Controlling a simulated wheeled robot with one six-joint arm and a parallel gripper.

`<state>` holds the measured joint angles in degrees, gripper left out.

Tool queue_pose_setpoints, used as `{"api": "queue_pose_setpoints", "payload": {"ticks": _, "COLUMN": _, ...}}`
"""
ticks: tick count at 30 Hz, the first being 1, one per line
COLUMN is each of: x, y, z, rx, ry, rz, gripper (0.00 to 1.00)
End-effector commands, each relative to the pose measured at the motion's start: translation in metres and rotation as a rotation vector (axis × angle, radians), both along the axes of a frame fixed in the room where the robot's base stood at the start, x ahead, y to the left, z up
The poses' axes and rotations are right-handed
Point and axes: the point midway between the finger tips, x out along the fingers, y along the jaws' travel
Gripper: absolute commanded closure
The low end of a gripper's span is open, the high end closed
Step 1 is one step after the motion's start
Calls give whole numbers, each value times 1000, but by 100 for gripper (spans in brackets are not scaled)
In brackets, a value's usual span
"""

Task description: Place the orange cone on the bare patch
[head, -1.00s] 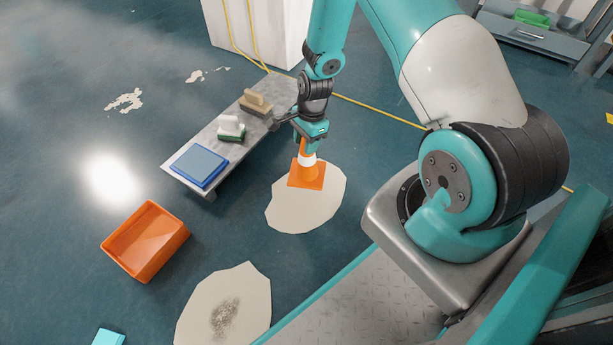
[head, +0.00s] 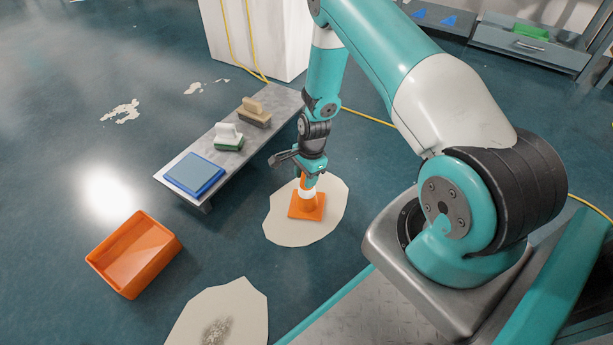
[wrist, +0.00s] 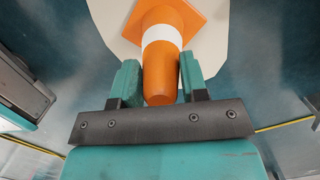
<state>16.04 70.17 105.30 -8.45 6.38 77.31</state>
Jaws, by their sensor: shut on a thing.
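The orange cone (head: 307,207) with a white band stands upright, its square base over the pale bare patch (head: 285,232). In the head view the base appears on or very close to the patch; a small gap cannot be ruled out. My gripper (head: 309,179) is above it, shut on the cone's top. In the wrist view the two teal fingers of my gripper (wrist: 157,85) flank the tip of the orange cone (wrist: 165,55), with the pale patch (wrist: 215,40) beyond. The fingers partly hide the cone's top.
A low grey bench (head: 262,137) beside the patch holds a blue pad (head: 193,174), a green-and-white brush (head: 228,137) and a tan brush (head: 254,112). An orange bin (head: 134,255) is on the floor at left. A second pale patch (head: 235,305) bears dark grit.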

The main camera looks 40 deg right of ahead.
Motion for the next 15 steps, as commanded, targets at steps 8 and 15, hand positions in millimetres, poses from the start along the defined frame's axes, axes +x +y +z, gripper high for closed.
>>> {"api": "queue_pose_setpoints", "payload": {"ticks": 8, "x": 0, "y": 0, "z": -2, "rx": 0, "ry": 0, "rz": 0, "gripper": 34}}
{"api": "queue_pose_setpoints", "payload": {"ticks": 15, "x": 0, "y": 0, "z": 1, "rx": 0, "ry": 0, "rz": 0, "gripper": 34}}
